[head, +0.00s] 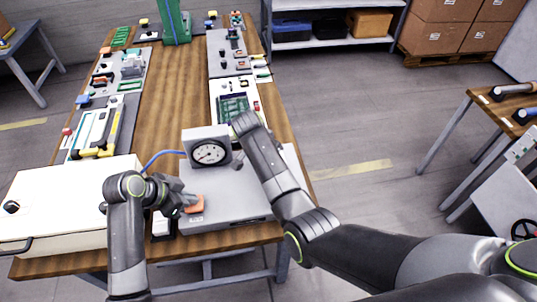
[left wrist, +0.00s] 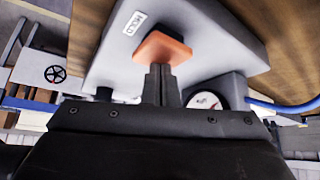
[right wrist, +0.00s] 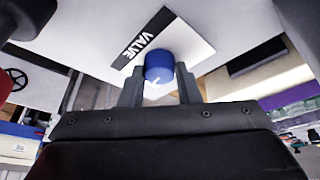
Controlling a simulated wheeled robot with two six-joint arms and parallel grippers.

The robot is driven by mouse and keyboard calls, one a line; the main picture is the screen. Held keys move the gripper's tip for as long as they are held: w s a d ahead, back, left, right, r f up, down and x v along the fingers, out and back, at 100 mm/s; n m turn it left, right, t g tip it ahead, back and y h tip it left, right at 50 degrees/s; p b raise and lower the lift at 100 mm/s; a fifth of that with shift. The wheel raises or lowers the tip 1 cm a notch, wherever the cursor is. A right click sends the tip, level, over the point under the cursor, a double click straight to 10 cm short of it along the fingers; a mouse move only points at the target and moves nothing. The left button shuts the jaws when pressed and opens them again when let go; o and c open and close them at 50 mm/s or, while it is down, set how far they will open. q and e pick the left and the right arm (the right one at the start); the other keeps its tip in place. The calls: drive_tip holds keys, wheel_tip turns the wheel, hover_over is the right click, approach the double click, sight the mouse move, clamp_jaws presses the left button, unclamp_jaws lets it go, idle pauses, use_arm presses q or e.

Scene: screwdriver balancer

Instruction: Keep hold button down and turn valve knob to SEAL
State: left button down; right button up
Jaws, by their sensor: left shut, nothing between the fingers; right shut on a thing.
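The orange hold button (head: 195,204) sits at the front of a grey box (head: 238,205); it also shows in the left wrist view (left wrist: 165,48). My left gripper (head: 178,200) is shut and empty, with its fingertips (left wrist: 159,68) against or very close to the button. I cannot tell how far the button is pressed. The blue valve knob (right wrist: 158,65) is between the fingers of my right gripper (right wrist: 160,82), which is shut on it, beside a VALVE label (right wrist: 148,38). The knob's white mark shows, but no SEAL mark is readable. The head view hides the knob behind my right arm.
A dial gauge (head: 209,153) stands upright at the back of the grey box, with a blue hose (head: 165,154) running left. A cream case (head: 70,195) stands left on the wooden table (head: 165,95). Panels and a green board (head: 234,107) lie further back.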

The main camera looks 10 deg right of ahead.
use_arm(q)
drive_tip(key=shift+f, duration=0.1)
use_arm(e)
drive_tip(key=shift+m+g, duration=0.3)
drive_tip(key=shift+m, duration=0.8)
drive_tip(key=shift+h, duration=0.3)
drive_tip(key=o, duration=1)
drive_tip(key=v, duration=1.2)
drive_tip(key=shift+w+d, duration=0.1)
